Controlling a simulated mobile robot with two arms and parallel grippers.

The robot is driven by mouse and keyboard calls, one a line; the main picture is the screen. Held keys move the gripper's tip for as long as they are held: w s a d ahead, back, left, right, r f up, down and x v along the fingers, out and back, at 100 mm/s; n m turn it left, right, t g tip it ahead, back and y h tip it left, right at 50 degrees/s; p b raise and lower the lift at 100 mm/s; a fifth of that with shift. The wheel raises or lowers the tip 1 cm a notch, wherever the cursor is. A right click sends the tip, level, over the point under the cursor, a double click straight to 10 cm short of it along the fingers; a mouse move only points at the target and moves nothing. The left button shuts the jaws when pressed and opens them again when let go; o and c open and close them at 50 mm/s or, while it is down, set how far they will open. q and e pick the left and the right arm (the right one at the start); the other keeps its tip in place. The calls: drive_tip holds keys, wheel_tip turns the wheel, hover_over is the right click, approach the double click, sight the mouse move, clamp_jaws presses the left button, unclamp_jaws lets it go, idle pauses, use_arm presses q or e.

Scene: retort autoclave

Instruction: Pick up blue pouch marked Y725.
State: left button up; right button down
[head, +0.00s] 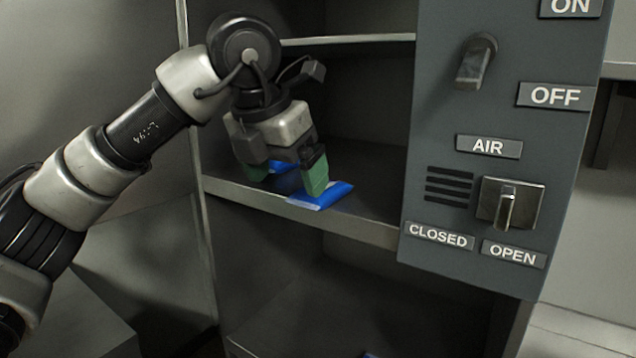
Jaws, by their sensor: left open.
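A blue pouch (326,196) lies flat on the shelf, near its front edge, with a pale strip at its near left end. More blue (284,167) shows farther back between my fingers; I cannot tell whether it is a second pouch. No marking such as Y725 can be read. My left gripper (285,179) is open, pointing down over the blue, with one green-padded finger on each side of the farther patch. The right finger is at the front pouch and hides part of it; contact cannot be told. My right gripper is not in view.
The shelf's front edge (350,228) runs below the pouch, with another shelf edge (345,40) above. A grey control panel (480,130) with a lever and switch stands close on the right. A blue bit (370,354) shows at the bottom.

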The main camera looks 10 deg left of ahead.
sight(305, 198)
use_arm(q)
drive_tip(key=w, duration=0.1)
drive_tip(key=w+d, duration=0.1)
drive_tip(key=w+p, duration=0.1)
drive_tip(key=w, duration=0.1)
drive_tip(key=shift+d, duration=0.35)
drive_tip(key=shift+w, duration=0.15)
drive_tip(key=shift+w+d+p, duration=0.1)
drive_tip(key=shift+w+p, duration=0.15)
drive_tip(key=shift+p, duration=0.1)
drive_tip(key=p+x, duration=0.1)
drive_tip(key=x, duration=0.4)
drive_tip(key=shift+w+f, duration=0.1)
drive_tip(key=shift+w, duration=0.05)
drive_tip(key=c, duration=1)
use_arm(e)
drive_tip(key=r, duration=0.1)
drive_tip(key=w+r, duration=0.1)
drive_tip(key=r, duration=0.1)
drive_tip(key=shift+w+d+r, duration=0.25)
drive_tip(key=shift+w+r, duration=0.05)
